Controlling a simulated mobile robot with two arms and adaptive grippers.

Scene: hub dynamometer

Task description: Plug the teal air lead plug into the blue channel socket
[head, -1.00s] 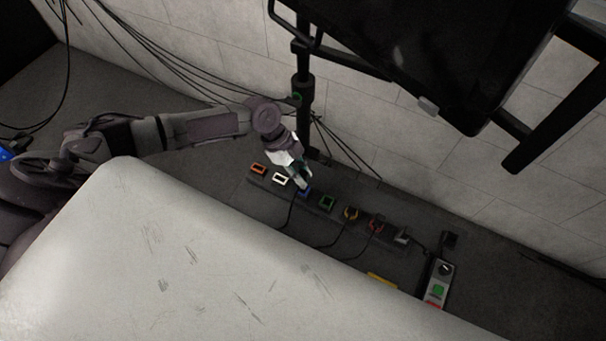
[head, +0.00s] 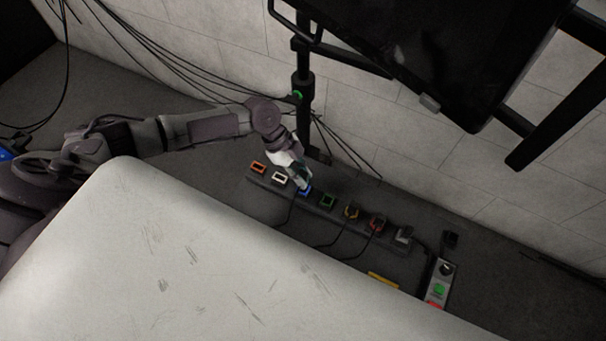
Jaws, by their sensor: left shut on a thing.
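The blue channel socket (head: 305,192) is in the dark socket strip on the floor, between the white socket (head: 280,178) and the green socket (head: 327,201). My left gripper (head: 302,181) points down right at the blue socket and is shut on the teal air lead plug, which is mostly hidden by the fingers. A dark lead (head: 291,209) hangs down from there behind the pale panel. The plug's tip is at the blue socket; I cannot tell whether it is inside it. My right gripper is not in view.
Yellow (head: 351,212) and red (head: 377,224) sockets hold plugs with dark leads. An orange socket (head: 258,167) is at the left end. A control box (head: 439,283) lies right. A pale panel (head: 190,260) fills the front; a black stand (head: 304,110) is behind.

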